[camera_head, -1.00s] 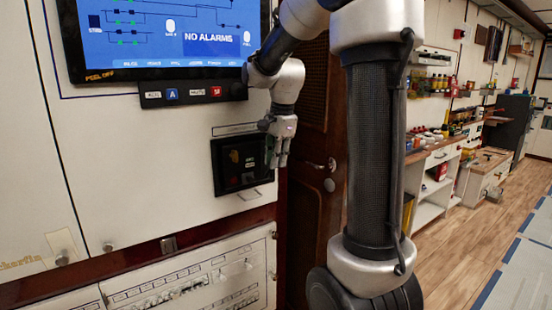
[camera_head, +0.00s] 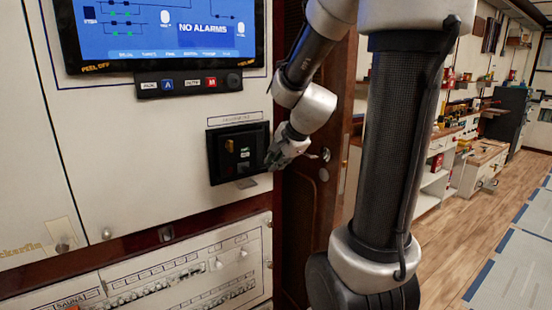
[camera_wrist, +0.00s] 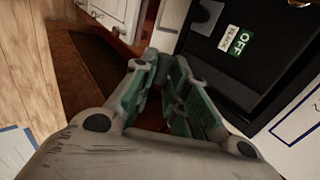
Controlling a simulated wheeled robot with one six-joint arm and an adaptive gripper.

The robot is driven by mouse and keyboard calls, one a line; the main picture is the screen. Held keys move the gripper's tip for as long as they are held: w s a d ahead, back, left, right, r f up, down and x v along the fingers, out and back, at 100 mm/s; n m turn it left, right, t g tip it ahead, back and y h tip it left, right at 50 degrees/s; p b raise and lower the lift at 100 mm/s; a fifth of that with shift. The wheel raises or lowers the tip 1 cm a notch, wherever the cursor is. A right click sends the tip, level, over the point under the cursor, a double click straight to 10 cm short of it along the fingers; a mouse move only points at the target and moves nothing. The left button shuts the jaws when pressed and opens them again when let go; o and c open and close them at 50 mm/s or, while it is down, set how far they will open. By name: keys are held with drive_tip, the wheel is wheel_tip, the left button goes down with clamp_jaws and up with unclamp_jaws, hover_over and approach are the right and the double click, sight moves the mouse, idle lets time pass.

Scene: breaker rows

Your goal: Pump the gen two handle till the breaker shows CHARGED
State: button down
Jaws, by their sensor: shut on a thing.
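The breaker (camera_head: 215,160) is a black square unit set in the white wall panel, under a small label strip too small to read. My gripper (camera_head: 270,164) is at its lower right edge, tilted down and to the left. In the wrist view the breaker (camera_wrist: 275,65) is at upper right, with a green OFF flag (camera_wrist: 239,40) and a white flag beside it that I cannot read surely. My gripper (camera_wrist: 167,78) is shut on a dark handle (camera_wrist: 167,66) between its fingertips; the fingers hide much of it.
A screen (camera_head: 170,30) reading NO ALARMS hangs above, with a button strip (camera_head: 190,84) under it. A brown wooden door (camera_head: 310,225) stands just right of the breaker. A lower white switch panel (camera_head: 180,285) is below. Open floor (camera_head: 450,225) lies at right.

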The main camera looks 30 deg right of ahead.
drive_tip(key=shift+s+f+t, duration=0.2)
drive_tip(key=shift+f+t, duration=0.1)
drive_tip(key=shift+f, duration=0.05)
idle(0.4)
drive_tip(key=c, duration=1.4)
unclamp_jaws()
drive_tip(key=v, duration=1.2)
drive_tip(key=shift+f, duration=0.1)
